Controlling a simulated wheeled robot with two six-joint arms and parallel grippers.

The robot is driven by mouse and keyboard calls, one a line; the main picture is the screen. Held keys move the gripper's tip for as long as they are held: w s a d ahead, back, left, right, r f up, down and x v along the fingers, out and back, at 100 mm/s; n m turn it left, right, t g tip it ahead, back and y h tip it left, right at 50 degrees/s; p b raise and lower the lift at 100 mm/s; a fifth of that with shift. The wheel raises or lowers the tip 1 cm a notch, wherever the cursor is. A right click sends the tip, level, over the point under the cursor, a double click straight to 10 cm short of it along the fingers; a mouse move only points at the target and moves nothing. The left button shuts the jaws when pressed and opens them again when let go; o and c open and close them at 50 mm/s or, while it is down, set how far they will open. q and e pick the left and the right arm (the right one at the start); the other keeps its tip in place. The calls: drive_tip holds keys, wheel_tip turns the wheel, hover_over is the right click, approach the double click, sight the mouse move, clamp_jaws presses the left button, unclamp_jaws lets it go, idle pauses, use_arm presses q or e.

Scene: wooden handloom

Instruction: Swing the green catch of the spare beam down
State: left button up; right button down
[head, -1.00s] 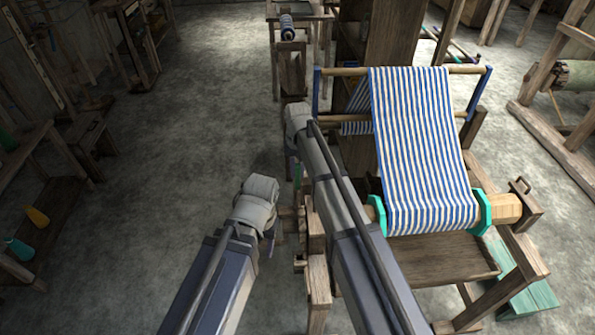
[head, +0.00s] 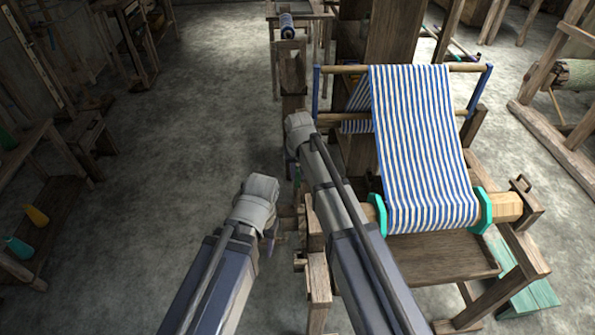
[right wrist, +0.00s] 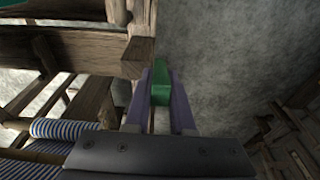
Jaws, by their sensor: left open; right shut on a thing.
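The green catch (right wrist: 160,82) sits between the two purple fingers of my right gripper (right wrist: 160,98) in the right wrist view. The fingers are shut on it, beside the end of a wooden beam part (right wrist: 138,58).
The loom carries blue-and-white striped cloth (head: 420,140) with green end discs (head: 483,210). A striped roll (right wrist: 62,128) also shows in the right wrist view. The floor (head: 170,150) to the left is clear.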

sight(299, 185)
drive_tip(key=s+t+b, duration=0.1)
drive_tip(key=s+f+t+b, duration=0.1)
drive_tip(key=t, duration=0.1)
drive_tip(key=shift+s+f+b, duration=0.3)
drive_tip(key=shift+s+b, duration=0.05)
drive_tip(key=shift+s, duration=0.05)
drive_tip(key=shift+s+f+t+b, duration=0.25)
drive_tip(key=shift+s+t+b, duration=0.15)
drive_tip(key=shift+t+b, duration=0.8)
drive_tip(key=c, duration=0.8)
unclamp_jaws()
drive_tip(key=shift+o, duration=0.2)
drive_tip(key=shift+r, duration=0.15)
drive_tip(key=p+v, duration=0.6)
drive_tip(key=v, duration=0.1)
drive_tip(key=shift+s+r, duration=0.2)
